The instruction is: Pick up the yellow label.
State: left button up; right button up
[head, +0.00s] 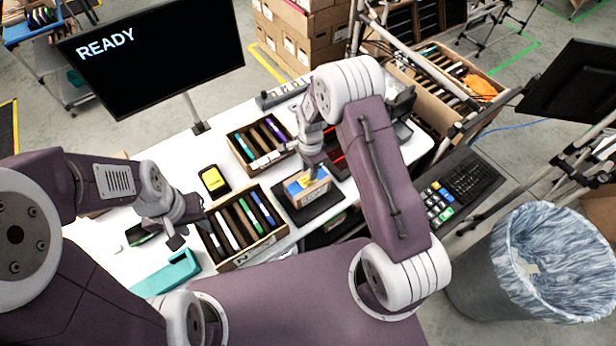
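A second yellow piece (212,179) lies on a black holder left of the middle; I cannot tell which is the label. My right gripper (311,174) points down over the small carton's top, at or just above the patches. Its fingers are too small to show whether they are open or touching. My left gripper (178,240) hangs over the table's left part, beside a carton, away from both yellow pieces. Its fingertips are unclear.
Two tilted cartons hold slim coloured items, one in front (268,240) and one behind (240,155). A teal tool (168,275) lies at the front left of the white table (125,262). A monitor (160,55), a keypad (437,200) and a lined bin (490,290) stand around.

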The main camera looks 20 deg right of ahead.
aim_at(308, 183)
jog(key=shift+w+f, duration=0.1)
jog(key=shift+f, duration=0.1)
jog(key=f+p, duration=0.1)
jog(key=s+f+p, duration=0.1)
jog(key=shift+s+a+f+p, duration=0.15)
jog(key=shift+s+a+p, duration=0.1)
jog(key=shift+s+p, duration=0.1)
jog(key=shift+w+f, duration=0.15)
jog(key=shift+f, duration=0.45)
jog(key=shift+w+f, duration=0.15)
jog(key=shift+f, duration=0.4)
jog(key=shift+w+f, duration=0.15)
jog(key=shift+f, duration=0.1)
jog(key=shift+r, duration=0.1)
grip_shut()
